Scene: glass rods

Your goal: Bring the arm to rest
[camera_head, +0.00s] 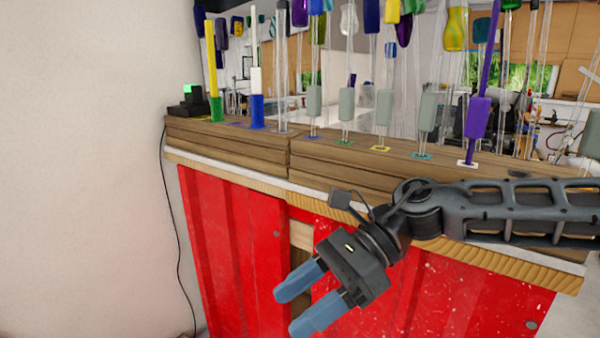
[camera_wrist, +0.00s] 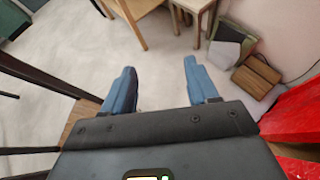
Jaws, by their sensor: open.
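My gripper (camera_head: 308,302) hangs in front of the red cabinet front, below the wooden counter edge, in the head view. Its two blue fingers are apart with nothing between them. My arm comes in from the right and the gripper points down and to the left. In the wrist view my gripper (camera_wrist: 160,88) is also open and empty, with the pale floor (camera_wrist: 155,60) seen beyond the fingers.
Upright glass rods, such as a purple one (camera_head: 478,117) and a yellow one (camera_head: 211,60), stand along the wooden counter (camera_head: 240,137) above the red panels (camera_head: 235,240). A white wall (camera_head: 80,150) is at the left. Wooden stools (camera_wrist: 190,8) stand on the floor.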

